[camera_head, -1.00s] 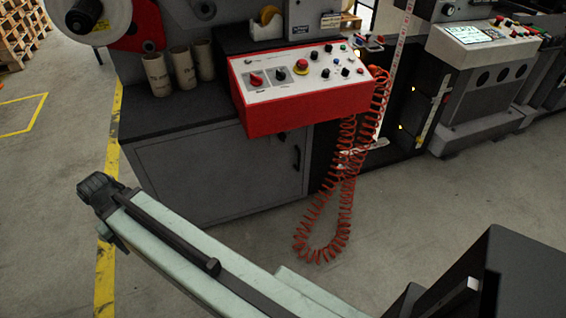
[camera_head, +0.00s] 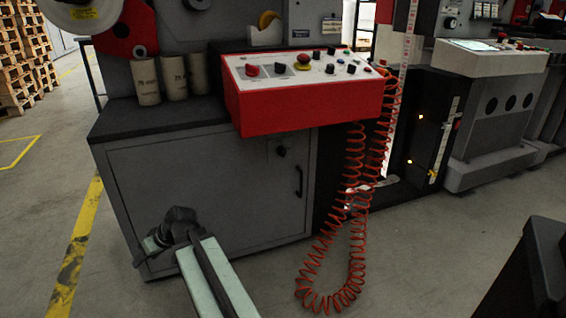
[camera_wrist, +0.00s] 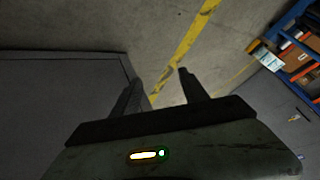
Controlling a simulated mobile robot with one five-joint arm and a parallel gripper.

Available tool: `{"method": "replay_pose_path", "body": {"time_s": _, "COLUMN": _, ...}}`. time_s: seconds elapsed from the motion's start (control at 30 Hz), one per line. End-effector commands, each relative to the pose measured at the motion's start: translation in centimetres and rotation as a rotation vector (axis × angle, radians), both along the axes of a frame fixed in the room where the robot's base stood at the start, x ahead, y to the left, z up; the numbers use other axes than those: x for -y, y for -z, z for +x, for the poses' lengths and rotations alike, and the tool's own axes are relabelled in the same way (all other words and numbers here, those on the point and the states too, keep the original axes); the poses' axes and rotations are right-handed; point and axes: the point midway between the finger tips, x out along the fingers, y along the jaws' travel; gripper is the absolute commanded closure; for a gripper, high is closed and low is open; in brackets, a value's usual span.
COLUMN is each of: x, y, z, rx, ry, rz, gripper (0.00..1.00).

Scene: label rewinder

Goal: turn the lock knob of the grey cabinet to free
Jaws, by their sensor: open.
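The grey cabinet (camera_head: 215,185) stands under the red control box, its door shut. Its small dark lock knob (camera_head: 281,151) sits on a plate at the door's upper right, above a dark vertical handle (camera_head: 298,181). Which way the knob points is too small to tell. In the head view my arm reaches up from the bottom, with its end in front of the door's lower left, well away from the knob. In the wrist view my gripper (camera_wrist: 160,77) is open and empty. A grey panel edge shows at left there; the knob is not in that view.
The red control box (camera_head: 305,108) juts out above the door. A coiled red cable (camera_head: 355,210) hangs right of the door down to the floor. Cardboard tubes (camera_head: 173,77) stand on the cabinet top. Floor is open around a yellow line (camera_head: 75,255).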

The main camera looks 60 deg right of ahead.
Motion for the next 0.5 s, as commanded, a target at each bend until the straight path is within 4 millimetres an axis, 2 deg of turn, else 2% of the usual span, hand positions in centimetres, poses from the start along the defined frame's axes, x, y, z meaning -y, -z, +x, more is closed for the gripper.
{"method": "replay_pose_path", "body": {"time_s": 0.03, "x": 4.0, "y": -1.4, "z": 0.1, "rx": 0.085, "ry": 0.051, "rz": 0.009, "gripper": 0.48}}
{"method": "replay_pose_path", "body": {"time_s": 0.07, "x": 6.3, "y": -2.4, "z": 0.1, "rx": 0.143, "ry": 0.081, "rz": 0.011, "gripper": 0.48}}
{"method": "replay_pose_path", "body": {"time_s": 0.17, "x": 16.0, "y": -6.3, "z": -1.2, "rx": 0.358, "ry": 0.218, "rz": -0.015, "gripper": 0.48}}
{"method": "replay_pose_path", "body": {"time_s": 0.2, "x": 20.6, "y": -8.1, "z": -2.6, "rx": 0.448, "ry": 0.29, "rz": -0.043, "gripper": 0.48}}
{"method": "replay_pose_path", "body": {"time_s": 0.27, "x": 27.5, "y": -10.8, "z": -5.7, "rx": 0.571, "ry": 0.411, "rz": -0.098, "gripper": 0.48}}
{"method": "replay_pose_path", "body": {"time_s": 0.3, "x": 31.8, "y": -12.4, "z": -8.3, "rx": 0.64, "ry": 0.491, "rz": -0.142, "gripper": 0.48}}
{"method": "replay_pose_path", "body": {"time_s": 0.37, "x": 37.1, "y": -14.4, "z": -12.2, "rx": 0.719, "ry": 0.6, "rz": -0.206, "gripper": 0.48}}
{"method": "replay_pose_path", "body": {"time_s": 0.4, "x": 40.0, "y": -15.4, "z": -14.8, "rx": 0.758, "ry": 0.665, "rz": -0.244, "gripper": 0.48}}
{"method": "replay_pose_path", "body": {"time_s": 0.5, "x": 44.9, "y": -17.1, "z": -20.0, "rx": 0.82, "ry": 0.79, "rz": -0.32, "gripper": 0.48}}
